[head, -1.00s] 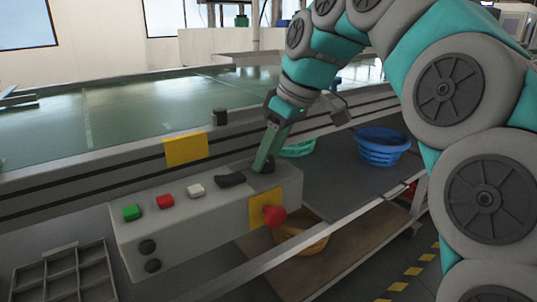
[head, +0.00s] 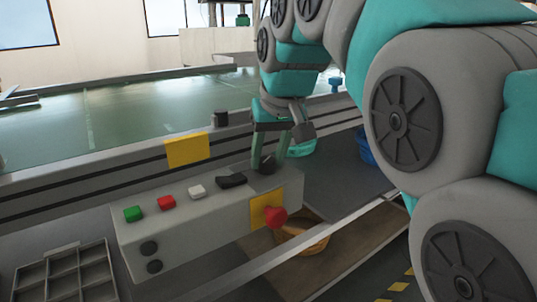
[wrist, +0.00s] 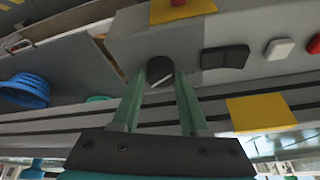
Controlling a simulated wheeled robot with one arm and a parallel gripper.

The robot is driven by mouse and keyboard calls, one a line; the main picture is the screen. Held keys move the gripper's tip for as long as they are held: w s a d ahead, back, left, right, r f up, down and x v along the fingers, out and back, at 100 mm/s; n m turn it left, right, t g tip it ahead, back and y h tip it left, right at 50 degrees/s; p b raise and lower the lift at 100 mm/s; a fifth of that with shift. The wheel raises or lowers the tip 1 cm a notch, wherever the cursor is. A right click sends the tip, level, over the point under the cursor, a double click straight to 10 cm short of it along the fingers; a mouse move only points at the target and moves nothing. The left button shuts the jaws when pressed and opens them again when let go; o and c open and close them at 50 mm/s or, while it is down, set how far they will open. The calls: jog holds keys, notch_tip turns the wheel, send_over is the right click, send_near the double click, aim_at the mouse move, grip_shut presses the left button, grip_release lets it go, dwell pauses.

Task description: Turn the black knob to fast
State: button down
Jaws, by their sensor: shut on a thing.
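The black knob (head: 267,168) is on the top right of the grey control box (head: 190,230). In the wrist view the knob (wrist: 160,71) shows a pale line on its face, running at a slant. My gripper (head: 266,161) comes down from above, with its two green fingers on either side of the knob. In the wrist view my gripper (wrist: 161,78) is shut on it, one fingertip at each side. I see no readable "fast" marking.
On the box are a black rocker switch (head: 231,180), white button (head: 198,192), red button (head: 166,202), green button (head: 133,213) and red emergency knob (head: 276,217). The tank edge with a yellow plate (head: 186,150) stands close behind. Baskets, one blue (wrist: 24,90), sit below.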

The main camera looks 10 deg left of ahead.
aim_at(275, 180)
dwell(0.5)
jog(key=shift+c, duration=2.2)
grip_release()
jog(key=v, duration=0.7)
jog(key=shift+r, duration=0.35)
jog(key=shift+s, duration=0.15)
jog(key=shift+d, duration=0.1)
